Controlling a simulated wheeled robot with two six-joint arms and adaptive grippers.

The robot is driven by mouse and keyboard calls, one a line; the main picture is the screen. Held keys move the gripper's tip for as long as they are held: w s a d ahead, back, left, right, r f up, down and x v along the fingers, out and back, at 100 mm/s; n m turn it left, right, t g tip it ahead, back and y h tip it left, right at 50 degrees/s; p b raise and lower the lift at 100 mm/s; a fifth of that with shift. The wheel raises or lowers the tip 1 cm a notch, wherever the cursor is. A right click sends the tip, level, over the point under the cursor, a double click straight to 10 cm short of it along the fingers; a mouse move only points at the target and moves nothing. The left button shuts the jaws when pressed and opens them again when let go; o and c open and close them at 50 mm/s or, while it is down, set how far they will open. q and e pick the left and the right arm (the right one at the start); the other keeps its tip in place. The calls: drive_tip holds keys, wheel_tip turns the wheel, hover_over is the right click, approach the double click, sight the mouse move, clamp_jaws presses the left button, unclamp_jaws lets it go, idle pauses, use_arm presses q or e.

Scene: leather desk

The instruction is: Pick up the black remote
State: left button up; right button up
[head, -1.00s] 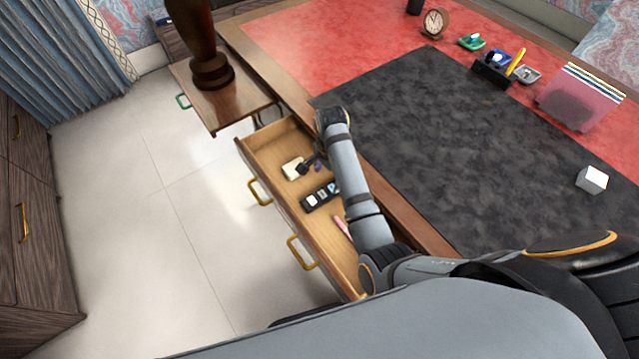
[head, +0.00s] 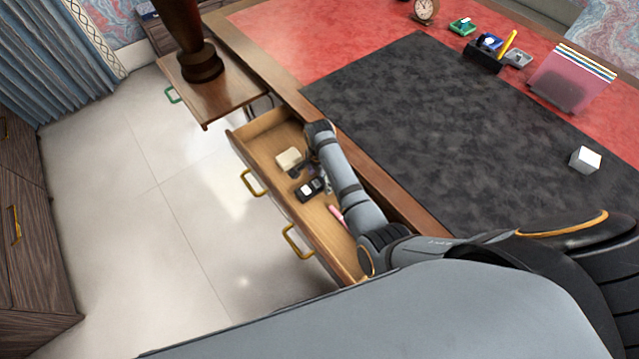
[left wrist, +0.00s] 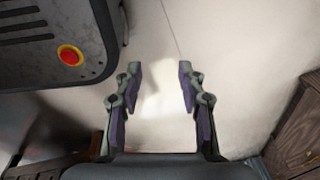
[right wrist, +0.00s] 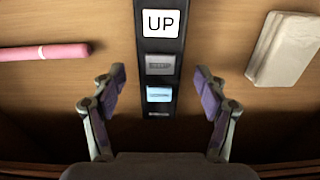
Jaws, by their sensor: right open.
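The black remote (head: 308,191) lies in the open drawer, partly hidden by my right gripper and arm in the head view. In the right wrist view the remote (right wrist: 160,46) stands lengthwise between the fingers, with a white "UP" label and other buttons. My right gripper (right wrist: 160,75) is open, one finger on each side of the remote, with a visible gap on both sides. My left gripper (left wrist: 159,69) is open and empty above the pale floor; it cannot be made out in the head view.
A beige block (head: 289,159) and a pink pen-like stick (head: 336,213) lie in the drawer on either side of the remote. The wooden drawer front (head: 272,207) and the desk edge (head: 408,211) flank my right arm. A dark pedestal (head: 200,65) stands beyond the drawer.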

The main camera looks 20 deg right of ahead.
drive_tip(key=shift+f, duration=0.35)
drive_tip(key=c, duration=1.3)
drive_tip(key=shift+r, duration=0.15)
